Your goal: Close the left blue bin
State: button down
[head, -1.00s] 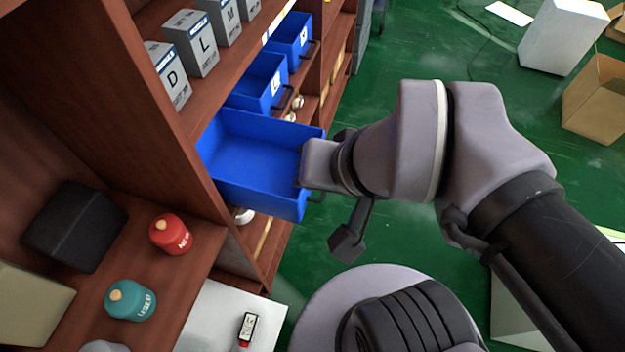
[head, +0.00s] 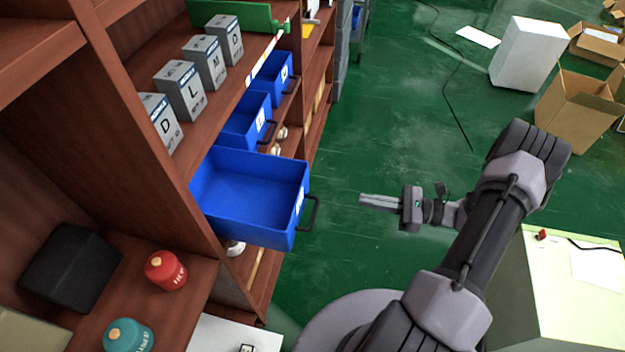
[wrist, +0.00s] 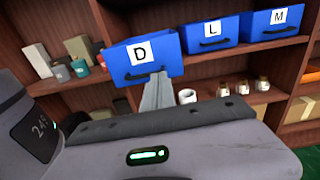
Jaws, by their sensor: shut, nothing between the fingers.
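The left blue bin (head: 265,236), the nearest in the head view, is pulled well out of its shelf and looks empty. A dark handle (head: 312,212) is on its front. In the wrist view the bin (wrist: 122,62) carries a "D" label and is the leftmost of the row. My gripper (head: 361,201) is shut and empty, in free air to the right of the bin's front and apart from it. Its fingertips (wrist: 158,78) overlap the bin's lower front edge in the wrist view.
Two more blue bins, "L" (wrist: 210,36) and "M" (wrist: 262,26), line the same shelf. Grey boxes (head: 182,92) stand on the shelf above. Red (head: 165,272) and teal (head: 128,337) jars stand at lower left. Green floor (head: 380,130) is clear right of the shelf.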

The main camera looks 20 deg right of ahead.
aim_at(305, 190)
jog(key=b+x, duration=0.2)
jog(key=x, duration=1.1)
jog(key=shift+w+d+f, duration=0.1)
jog(key=shift+w+f, duration=0.05)
jog(key=shift+f, duration=0.05)
jog(key=shift+w+a+r, duration=0.1)
jog(key=shift+w+a, duration=0.15)
jog(key=shift+a, duration=0.15)
jog(key=shift+w+a, duration=0.3)
jog(key=shift+a, duration=0.15)
jog(key=b+x, duration=0.1)
jog(key=x, duration=1.7)
jog(key=shift+w+a+r+b, duration=0.1)
jog(key=shift+w+b, duration=0.1)
jog(key=shift+b, duration=0.2)
jog(key=shift+w+a, duration=0.15)
jog(key=shift+r, duration=0.15)
